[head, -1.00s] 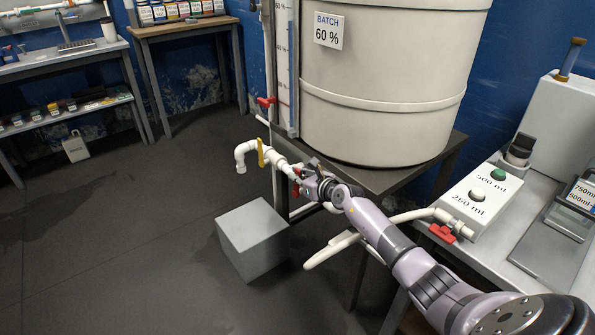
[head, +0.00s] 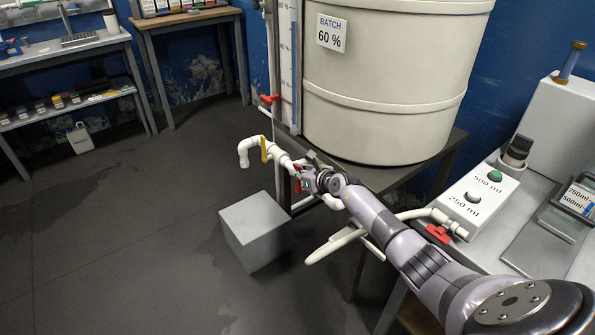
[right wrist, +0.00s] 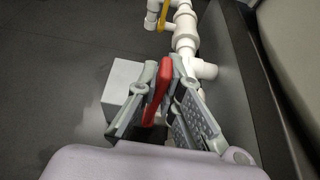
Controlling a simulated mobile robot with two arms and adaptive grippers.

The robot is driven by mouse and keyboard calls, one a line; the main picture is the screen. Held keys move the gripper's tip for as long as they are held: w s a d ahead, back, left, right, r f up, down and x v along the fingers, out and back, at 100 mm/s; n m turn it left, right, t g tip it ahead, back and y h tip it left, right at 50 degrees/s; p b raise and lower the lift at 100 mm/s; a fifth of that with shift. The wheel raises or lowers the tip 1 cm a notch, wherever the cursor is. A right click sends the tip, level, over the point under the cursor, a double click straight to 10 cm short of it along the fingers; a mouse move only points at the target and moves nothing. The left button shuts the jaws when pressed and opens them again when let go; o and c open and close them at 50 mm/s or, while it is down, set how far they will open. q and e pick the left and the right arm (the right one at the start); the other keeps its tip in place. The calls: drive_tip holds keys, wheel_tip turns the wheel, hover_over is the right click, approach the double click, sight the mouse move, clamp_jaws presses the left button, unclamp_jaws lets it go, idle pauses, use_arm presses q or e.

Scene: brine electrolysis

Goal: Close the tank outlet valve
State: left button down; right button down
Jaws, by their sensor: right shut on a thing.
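The large cream tank (head: 385,95) with a "BATCH 60 %" label stands on a dark metal stand. White outlet piping (head: 277,156) runs out low at its left and ends in a downturned spout. My right gripper (head: 303,182) is at this pipe. In the right wrist view, its fingers (right wrist: 165,100) are shut on a red valve handle (right wrist: 158,92), which stands lengthwise between them. In the head view the gripper mostly hides this handle. A yellow handle (head: 264,148) sits on the pipe nearer the spout. My left gripper is not in view.
A grey block (head: 255,232) stands on the floor below the pipe. Another red valve (head: 269,99) is by the level gauge, and one (head: 438,233) is at the bench edge beside a button box (head: 480,203).

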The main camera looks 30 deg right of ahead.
drive_tip(key=shift+r, duration=0.1)
drive_tip(key=c, duration=1.7)
unclamp_jaws()
drive_tip(key=shift+s, duration=0.1)
drive_tip(key=v, duration=1.1)
drive_tip(key=shift+s+r, duration=0.1)
drive_tip(key=shift+s, duration=0.3)
